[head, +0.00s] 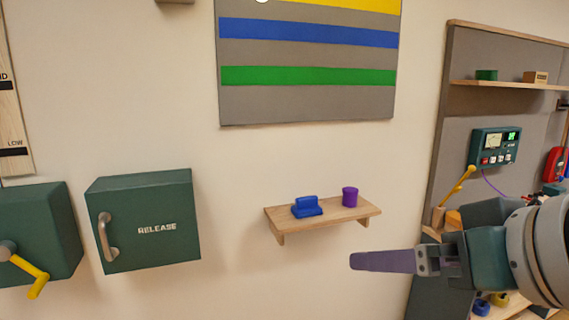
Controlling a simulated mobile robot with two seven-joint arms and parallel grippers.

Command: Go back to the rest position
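My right gripper (385,261) comes in from the right edge and points left, below and to the right of a small wooden shelf (345,216). I see it side-on, with one purple-grey finger showing, so its opening is hidden. Nothing shows at its tip. My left gripper is out of view. On the shelf sit a blue block-like piece (306,208) and a purple cylinder (350,196), both apart from the gripper.
A green RELEASE box (150,221) with a metal handle is on the wall at left. Beside it is a green box (38,228) with a yellow crank. A striped panel (308,100) hangs above the shelf. A grey board (465,120) with a meter (494,148) stands at right, partly behind my arm.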

